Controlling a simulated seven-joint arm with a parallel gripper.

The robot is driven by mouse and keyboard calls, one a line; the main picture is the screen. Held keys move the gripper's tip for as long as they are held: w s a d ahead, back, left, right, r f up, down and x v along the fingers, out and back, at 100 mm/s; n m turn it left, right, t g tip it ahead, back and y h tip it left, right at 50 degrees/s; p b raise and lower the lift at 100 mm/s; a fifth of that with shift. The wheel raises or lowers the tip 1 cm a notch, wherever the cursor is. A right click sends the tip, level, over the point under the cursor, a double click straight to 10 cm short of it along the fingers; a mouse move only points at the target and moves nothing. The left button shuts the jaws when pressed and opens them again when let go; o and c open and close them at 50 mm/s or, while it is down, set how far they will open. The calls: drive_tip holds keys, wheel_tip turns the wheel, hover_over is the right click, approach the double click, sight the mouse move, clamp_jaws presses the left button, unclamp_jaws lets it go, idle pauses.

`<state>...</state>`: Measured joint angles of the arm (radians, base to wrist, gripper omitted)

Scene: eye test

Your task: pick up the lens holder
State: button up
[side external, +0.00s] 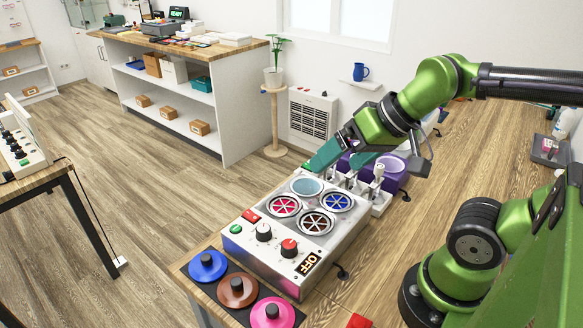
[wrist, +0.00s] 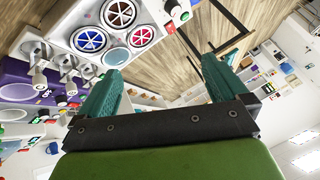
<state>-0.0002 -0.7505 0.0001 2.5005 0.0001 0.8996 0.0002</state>
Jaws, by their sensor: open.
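No part is clearly marked as the lens holder. The likeliest candidates are several small pale upright pieces with knobbed tops (side external: 378,172) in a white rack (side external: 381,206), behind the silver test box. They also show at the left of the wrist view (wrist: 38,80). My gripper (side external: 338,165) has teal fingers, spread apart, above the back edge of the box beside these pieces. In the wrist view my gripper (wrist: 161,68) is open, with nothing held between its fingers. The fingers partly hide the pieces in the side view.
The silver box (side external: 262,262) has red, blue and brown spoked discs and a pale blue round on top. Blue, brown and pink knobbed discs (side external: 237,291) lie on a dark tray in front. A purple device (side external: 397,180) stands behind the rack.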

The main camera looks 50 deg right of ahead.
idle(0.3)
drive_tip(key=c, duration=0.8)
